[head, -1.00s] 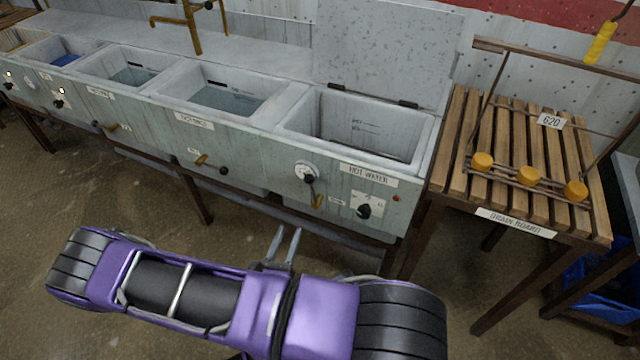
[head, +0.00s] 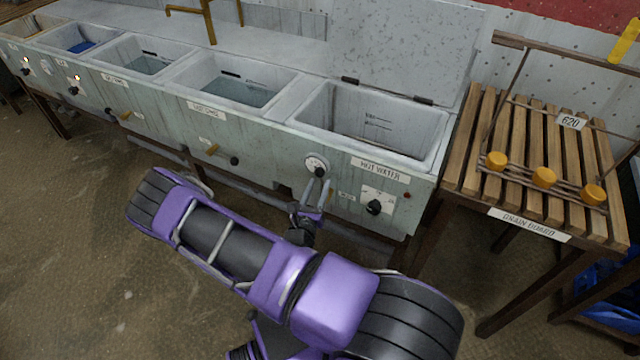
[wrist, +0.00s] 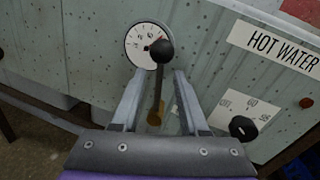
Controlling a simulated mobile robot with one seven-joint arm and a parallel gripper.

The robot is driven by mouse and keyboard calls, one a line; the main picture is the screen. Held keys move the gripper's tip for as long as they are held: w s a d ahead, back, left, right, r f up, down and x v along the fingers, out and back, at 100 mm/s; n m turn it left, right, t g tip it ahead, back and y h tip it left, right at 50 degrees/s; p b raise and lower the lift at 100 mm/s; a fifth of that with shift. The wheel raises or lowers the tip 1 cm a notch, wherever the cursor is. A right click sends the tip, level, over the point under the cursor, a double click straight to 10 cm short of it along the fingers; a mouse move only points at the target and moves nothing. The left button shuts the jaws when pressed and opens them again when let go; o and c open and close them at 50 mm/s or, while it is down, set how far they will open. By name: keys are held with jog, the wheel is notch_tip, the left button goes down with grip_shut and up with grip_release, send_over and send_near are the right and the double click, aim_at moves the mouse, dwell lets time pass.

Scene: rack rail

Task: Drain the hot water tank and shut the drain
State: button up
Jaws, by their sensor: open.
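The hot water tank (head: 375,122) is the rightmost basin, with its lid (head: 408,50) raised. Level marks show on its inner wall; I make out no water surface, and the near wall hides part of the floor. On its front is a lever with a black ball knob (wrist: 162,48) and a brass-coloured lower end (wrist: 155,118), below a round gauge (wrist: 142,45). My gripper (wrist: 159,72) is open, with one finger on each side of the lever in the wrist view. Contact cannot be told. In the head view my gripper (head: 316,190) partly hides the lever.
A dial with a black knob (head: 374,207) is right of the lever, under the HOT WATER label (head: 381,170). More basins holding water (head: 235,92) lie to the left. The slatted drain board (head: 470,150) stands to the right.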

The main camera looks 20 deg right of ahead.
jog(key=shift+x, duration=0.95)
grip_shut()
dwell(0.8)
